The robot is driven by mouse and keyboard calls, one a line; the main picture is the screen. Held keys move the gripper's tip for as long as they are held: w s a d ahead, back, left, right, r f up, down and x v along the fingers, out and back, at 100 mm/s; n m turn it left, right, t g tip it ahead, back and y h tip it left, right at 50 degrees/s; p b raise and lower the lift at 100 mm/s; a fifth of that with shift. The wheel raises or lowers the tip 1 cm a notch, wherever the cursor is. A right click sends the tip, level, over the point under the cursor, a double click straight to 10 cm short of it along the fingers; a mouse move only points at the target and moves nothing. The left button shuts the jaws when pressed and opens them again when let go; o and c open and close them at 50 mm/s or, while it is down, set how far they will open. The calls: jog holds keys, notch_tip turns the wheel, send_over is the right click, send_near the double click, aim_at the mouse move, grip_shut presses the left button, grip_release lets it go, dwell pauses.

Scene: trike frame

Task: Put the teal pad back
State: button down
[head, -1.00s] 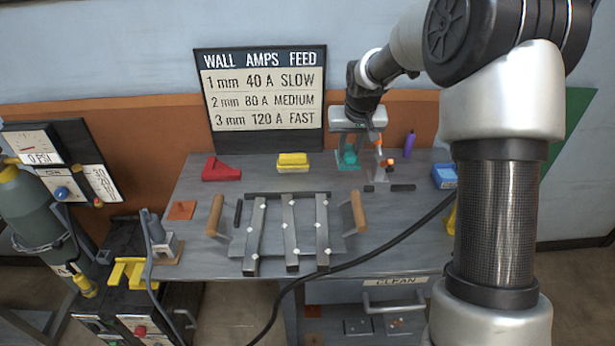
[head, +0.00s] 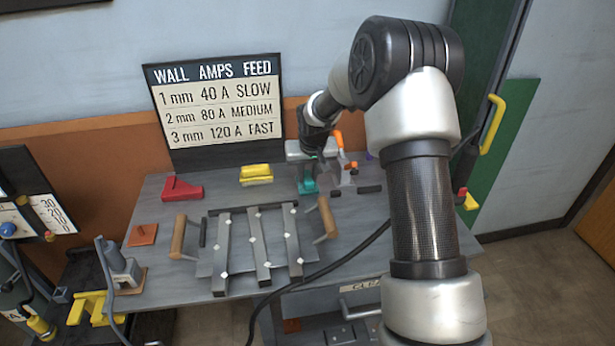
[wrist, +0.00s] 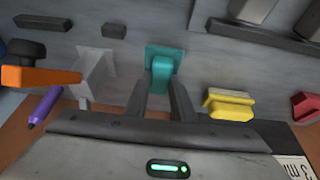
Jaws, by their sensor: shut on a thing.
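The teal pad (head: 308,187) is a flat square plate with a raised teal block. It is at the back right of the workbench in the head view. In the wrist view, the teal pad (wrist: 162,68) is straight ahead between the fingertips. My gripper (wrist: 163,88) is shut on its raised block, with a finger on each side. In the head view, my gripper (head: 309,172) points down at the pad from above and partly hides it. The pad is at or just above the bench top; I cannot tell whether it touches.
A grey stand with an orange-handled tool (wrist: 45,77) is close beside the pad, and a purple marker (wrist: 45,107) lies near it. A yellow block (head: 256,174) and a red block (head: 182,188) are along the back. A metal frame in a fixture (head: 258,240) fills the bench's middle.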

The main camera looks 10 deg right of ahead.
jog(key=shift+f, duration=0.2)
jog(key=c, duration=1.5)
grip_release()
